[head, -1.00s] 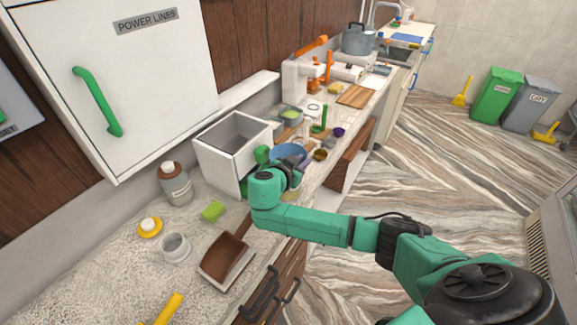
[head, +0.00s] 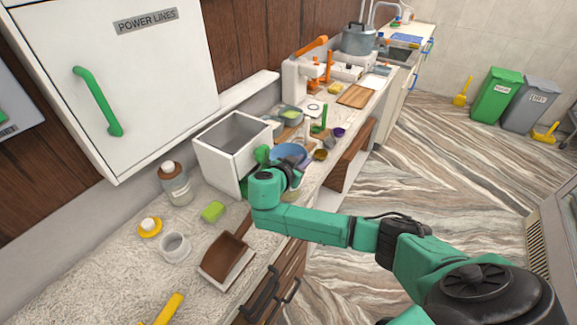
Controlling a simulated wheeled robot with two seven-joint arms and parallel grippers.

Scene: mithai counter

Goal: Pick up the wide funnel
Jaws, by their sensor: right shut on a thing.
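A blue, wide, round-mouthed thing (head: 290,151), which looks like the wide funnel, is just beyond my right wrist, beside the white box. Its lower part is hidden by my green arm. My right gripper (head: 293,178) is at the counter's front edge, right by the blue piece. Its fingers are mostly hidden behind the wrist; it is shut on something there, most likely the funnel. I cannot tell whether the funnel is clear of the counter. My left gripper is not in view.
A white open box (head: 216,150) stands left of my right wrist. Small bowls and a green upright tool (head: 321,120) crowd the counter beyond.

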